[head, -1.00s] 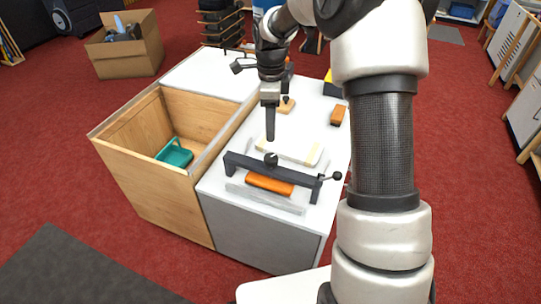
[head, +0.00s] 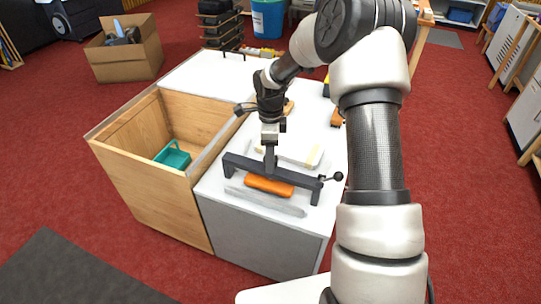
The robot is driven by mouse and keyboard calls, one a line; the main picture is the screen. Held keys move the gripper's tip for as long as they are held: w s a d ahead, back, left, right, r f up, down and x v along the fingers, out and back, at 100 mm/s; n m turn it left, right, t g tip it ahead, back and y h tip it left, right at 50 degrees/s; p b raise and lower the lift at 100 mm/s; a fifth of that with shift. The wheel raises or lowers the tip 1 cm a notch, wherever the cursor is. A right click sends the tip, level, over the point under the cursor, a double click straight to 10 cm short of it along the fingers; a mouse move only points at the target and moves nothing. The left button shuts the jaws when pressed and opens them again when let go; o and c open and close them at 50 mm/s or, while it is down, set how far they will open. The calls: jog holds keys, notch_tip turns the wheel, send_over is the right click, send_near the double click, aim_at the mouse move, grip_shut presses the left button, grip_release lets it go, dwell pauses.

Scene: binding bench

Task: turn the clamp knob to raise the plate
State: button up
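The clamp (head: 240,166) is a dark grey bridge on two legs, standing on the white bench top. An orange block (head: 268,186) lies beneath its beam, over a flat pale grey slab (head: 262,201). My gripper (head: 270,163) points down at the middle of the beam, where its fingertips hide the small round top knob. The fingers look edge-on, so I cannot tell whether they are open or shut on the knob. A small dark ball handle (head: 338,176) sticks out at the right end of the clamp.
A pale block (head: 300,150) lies just behind the clamp. An orange-brown block (head: 337,118) sits farther back right, partly behind my arm. An open wooden bin (head: 150,190) with a teal basket (head: 173,157) adjoins on the left. The bench front edge is close to the clamp.

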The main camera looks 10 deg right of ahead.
jog(key=c, duration=1.1)
